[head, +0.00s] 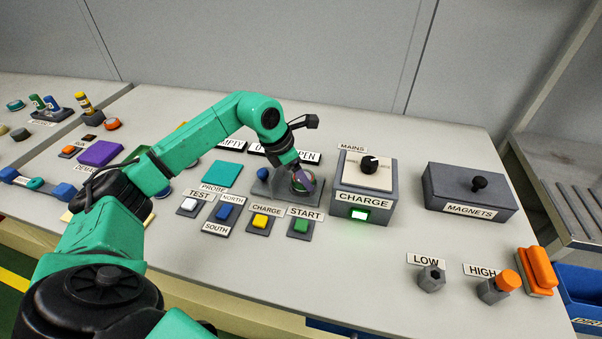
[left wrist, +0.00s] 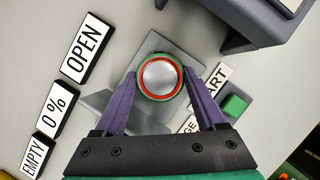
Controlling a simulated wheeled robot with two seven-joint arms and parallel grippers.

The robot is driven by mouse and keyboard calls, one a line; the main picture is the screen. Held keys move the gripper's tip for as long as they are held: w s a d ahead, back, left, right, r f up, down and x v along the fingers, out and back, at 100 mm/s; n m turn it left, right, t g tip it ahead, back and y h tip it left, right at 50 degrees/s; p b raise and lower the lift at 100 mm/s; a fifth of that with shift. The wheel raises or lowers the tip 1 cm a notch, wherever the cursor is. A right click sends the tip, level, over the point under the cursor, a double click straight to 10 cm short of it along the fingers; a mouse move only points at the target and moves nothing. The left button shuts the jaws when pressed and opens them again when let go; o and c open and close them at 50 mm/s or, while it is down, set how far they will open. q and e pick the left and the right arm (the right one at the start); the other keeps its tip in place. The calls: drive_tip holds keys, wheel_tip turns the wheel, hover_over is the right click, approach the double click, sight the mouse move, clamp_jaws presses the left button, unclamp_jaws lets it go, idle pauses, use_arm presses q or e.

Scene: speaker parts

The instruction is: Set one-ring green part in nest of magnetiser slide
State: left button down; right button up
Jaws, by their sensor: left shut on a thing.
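My left gripper (head: 303,182) is shut on the one-ring green part (left wrist: 160,80). In the left wrist view the part is round, with a silver top, a red-orange ring and a green edge, between my two purple fingers. It is over the grey magnetiser slide (head: 264,197), whose plate also shows in the left wrist view (left wrist: 152,47). The nest is hidden under the part, and I cannot tell whether the part is down in it. My right gripper is not in view.
The charge box (head: 378,200) with a lit green lamp stands close right of the gripper. The start button (head: 301,226) and yellow charge button (head: 260,221) lie in front. Signs, including OPEN (left wrist: 83,49), lie behind. A magnets box (head: 468,190) stands farther right.

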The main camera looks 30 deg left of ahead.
use_arm(q)
unclamp_jaws()
drive_tip(key=shift+s+a+r, duration=0.1)
drive_tip(key=shift+r, duration=0.3)
drive_tip(key=v, duration=1.4)
drive_tip(key=shift+f, duration=0.1)
